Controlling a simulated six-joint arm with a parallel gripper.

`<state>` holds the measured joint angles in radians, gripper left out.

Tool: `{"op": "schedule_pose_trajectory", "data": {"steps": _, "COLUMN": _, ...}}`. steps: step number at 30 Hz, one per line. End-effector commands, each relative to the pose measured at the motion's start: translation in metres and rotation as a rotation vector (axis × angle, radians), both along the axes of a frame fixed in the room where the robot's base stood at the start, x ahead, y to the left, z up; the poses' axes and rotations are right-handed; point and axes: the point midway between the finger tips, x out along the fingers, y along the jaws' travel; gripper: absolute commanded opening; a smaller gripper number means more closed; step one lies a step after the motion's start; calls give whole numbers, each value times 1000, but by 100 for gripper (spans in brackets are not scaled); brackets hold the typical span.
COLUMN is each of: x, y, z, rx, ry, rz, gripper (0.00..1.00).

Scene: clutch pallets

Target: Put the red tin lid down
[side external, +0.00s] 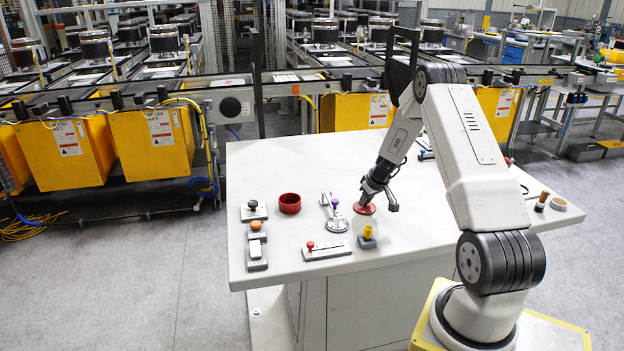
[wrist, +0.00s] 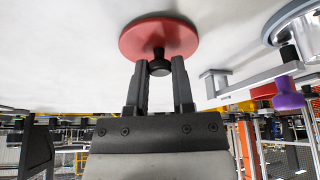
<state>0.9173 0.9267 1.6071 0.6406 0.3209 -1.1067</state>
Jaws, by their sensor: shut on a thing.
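The red tin lid (side external: 364,209) is a flat red disc under my gripper, over the middle of the white table. It also shows in the wrist view (wrist: 135,42), with its black knob (wrist: 160,66) between my fingertips. My gripper (side external: 368,198) is shut on the knob and points down. In the wrist view my gripper (wrist: 160,75) has one finger on each side of the knob. The lid is at or very close to the table; I cannot tell whether it touches. The open red tin (side external: 290,203) stands to the left, apart from the lid.
Near the lid are a device with a purple knob (side external: 335,212) to the left and a yellow-knobbed block (side external: 367,238) in front. A slider panel (side external: 326,251) and several switches stand further left. The white table (side external: 290,160) is clear behind the tin.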

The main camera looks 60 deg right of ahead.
Motion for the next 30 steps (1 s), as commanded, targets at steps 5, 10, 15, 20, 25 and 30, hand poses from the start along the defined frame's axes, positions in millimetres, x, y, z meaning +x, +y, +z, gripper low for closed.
{"op": "schedule_pose_trajectory", "data": {"steps": 5, "x": 0, "y": 0, "z": -2, "rx": 0, "ry": 0, "rz": 0, "gripper": 0}}
{"op": "schedule_pose_trajectory", "data": {"steps": 10, "x": 0, "y": 0, "z": -3, "rx": 0, "ry": 0, "rz": 0, "gripper": 65}}
{"op": "schedule_pose_trajectory", "data": {"steps": 15, "x": 0, "y": 0, "z": -3, "rx": 0, "ry": 0, "rz": 0, "gripper": 65}}
{"op": "schedule_pose_trajectory", "data": {"steps": 20, "x": 0, "y": 0, "z": -3, "rx": 0, "ry": 0, "rz": 0, "gripper": 65}}
{"op": "schedule_pose_trajectory", "data": {"steps": 25, "x": 0, "y": 0, "z": 2, "rx": 0, "ry": 0, "rz": 0, "gripper": 65}}
{"op": "schedule_pose_trajectory", "data": {"steps": 30, "x": -4, "y": 2, "z": 12, "rx": 0, "ry": 0, "rz": 0, "gripper": 65}}
